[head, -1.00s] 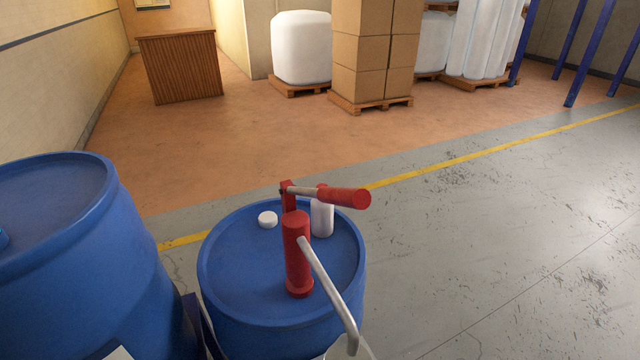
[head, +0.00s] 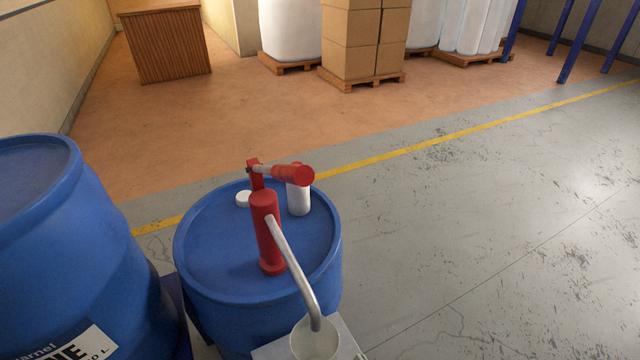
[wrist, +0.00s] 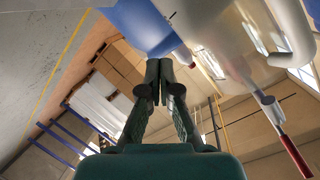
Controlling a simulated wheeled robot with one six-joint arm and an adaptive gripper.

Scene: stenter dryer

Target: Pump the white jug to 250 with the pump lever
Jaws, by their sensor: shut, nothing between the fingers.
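The red hand pump (head: 266,235) stands upright on a blue drum (head: 205,250) in the head view. Its pump lever (head: 293,174) has a thick red grip and reaches out to the right at the top. The pale curved spout runs down to the white jug (head: 316,344). The jug's open top is under the spout's end, and its lower part is cut off by the frame. My gripper (wrist: 163,75) shows only in the wrist view, shut and empty, near a blue surface. A large pale body fills that view's upper right; I cannot tell surely what it is.
A white bottle (head: 299,198) and a white cap (head: 244,199) are on the drum top. The jug is at a pale stand (head: 347,338). A larger blue drum (head: 70,270) stands close at left. The floor at right is clear.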

